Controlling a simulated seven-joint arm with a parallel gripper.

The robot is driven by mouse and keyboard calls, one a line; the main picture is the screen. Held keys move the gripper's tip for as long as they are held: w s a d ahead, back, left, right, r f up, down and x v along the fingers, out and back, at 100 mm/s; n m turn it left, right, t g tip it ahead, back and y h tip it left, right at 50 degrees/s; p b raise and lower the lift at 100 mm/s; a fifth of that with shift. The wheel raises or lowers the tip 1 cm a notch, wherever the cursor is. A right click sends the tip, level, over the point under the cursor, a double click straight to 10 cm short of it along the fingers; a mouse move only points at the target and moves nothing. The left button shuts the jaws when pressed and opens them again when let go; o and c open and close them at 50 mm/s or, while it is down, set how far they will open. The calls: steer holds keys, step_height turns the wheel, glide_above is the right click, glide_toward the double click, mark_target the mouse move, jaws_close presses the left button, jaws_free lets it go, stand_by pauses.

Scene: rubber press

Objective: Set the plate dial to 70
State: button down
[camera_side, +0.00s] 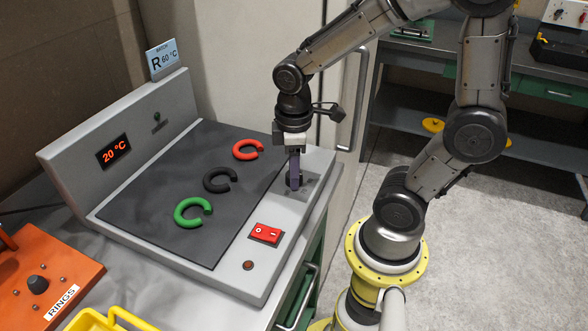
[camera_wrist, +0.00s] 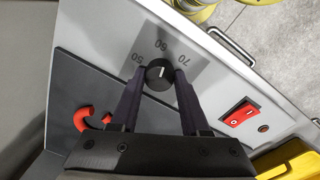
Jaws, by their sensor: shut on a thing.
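The plate dial (camera_wrist: 159,73) is a round black knob with a white line, on a grey scale marked 50, 60 and 70 (camera_wrist: 183,61). The line points roughly at 60. My gripper (camera_wrist: 160,74) has its two dark fingers on either side of the knob, shut on it. In the side view my gripper (camera_side: 294,184) reaches down to the front panel at the right of the press, and its fingers hide most of the dial. The red display (camera_side: 114,151) reads 20 °C.
On the dark plate (camera_side: 150,215) lie red (camera_side: 248,150), black (camera_side: 219,180) and green (camera_side: 193,212) open rings. A red rocker switch (camera_side: 266,234) is on the front panel. A card (camera_side: 162,59) reads "BATCH R 60 °C". An orange RINGS box (camera_side: 60,275) stands at left.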

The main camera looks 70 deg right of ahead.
steer(key=m, duration=0.4)
steer(key=shift+w+r+m, duration=0.1)
steer(key=shift+m, duration=2.2)
steer(key=c, duration=0.7)
jaws_free()
steer(key=r, duration=1.3)
steer(key=shift+w+a+r, duration=0.1)
steer(key=shift+a+r, duration=0.25)
steer(key=shift+r, duration=0.05)
